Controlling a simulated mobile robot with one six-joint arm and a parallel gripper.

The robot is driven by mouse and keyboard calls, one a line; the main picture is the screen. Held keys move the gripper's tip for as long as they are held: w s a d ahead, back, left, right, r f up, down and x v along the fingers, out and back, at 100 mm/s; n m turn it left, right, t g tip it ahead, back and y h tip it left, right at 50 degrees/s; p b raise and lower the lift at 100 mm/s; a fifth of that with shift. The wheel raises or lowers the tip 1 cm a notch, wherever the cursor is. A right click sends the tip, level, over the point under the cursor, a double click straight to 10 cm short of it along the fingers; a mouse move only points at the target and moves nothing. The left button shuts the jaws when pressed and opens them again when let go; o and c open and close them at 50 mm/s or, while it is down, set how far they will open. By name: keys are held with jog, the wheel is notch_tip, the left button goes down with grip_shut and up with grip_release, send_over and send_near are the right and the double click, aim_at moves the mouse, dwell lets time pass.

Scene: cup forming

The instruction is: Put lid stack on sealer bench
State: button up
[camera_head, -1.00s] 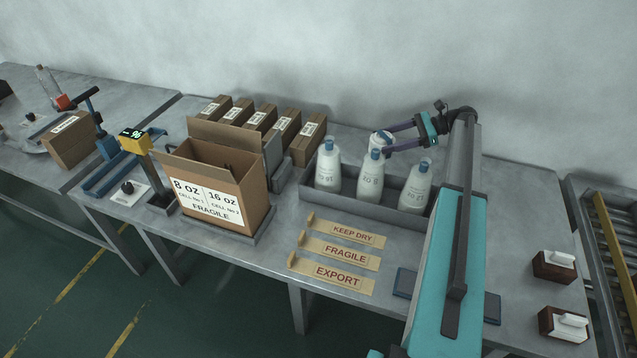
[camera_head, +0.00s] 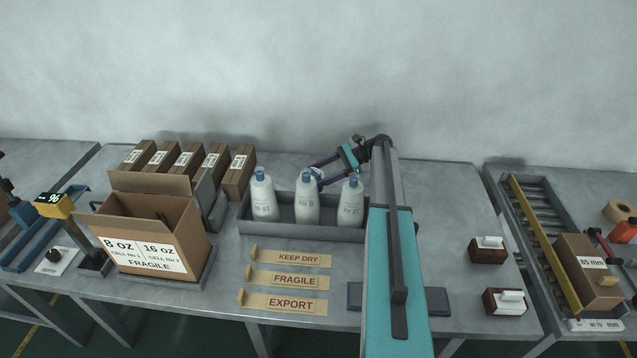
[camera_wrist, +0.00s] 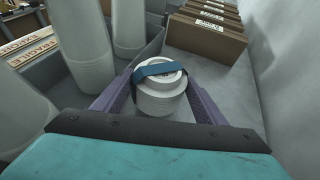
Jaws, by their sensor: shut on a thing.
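The lid stack (camera_wrist: 160,90) is a short white round stack with a blue band over its top, in the middle of the wrist view. My gripper (camera_wrist: 158,97) is shut on it, with one purple finger on each side. In the head view my gripper (camera_head: 316,172) is behind the white bottles, and the middle bottle hides most of the stack. I cannot tell which surface is the sealer bench; no label for it shows.
Several white bottles (camera_head: 264,200) stand in a grey tray (camera_head: 290,232) in front of my gripper. An open carton (camera_head: 190,225) and a row of brown boxes (camera_head: 187,160) are to the left. A roller conveyor (camera_head: 540,215) with a box (camera_head: 585,275) is at the right.

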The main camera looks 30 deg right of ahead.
jog(key=shift+f+p, duration=0.65)
jog(key=shift+f, duration=1.2)
jog(key=shift+f, duration=0.15)
jog(key=o, duration=0.8)
jog(key=shift+c, duration=0.2)
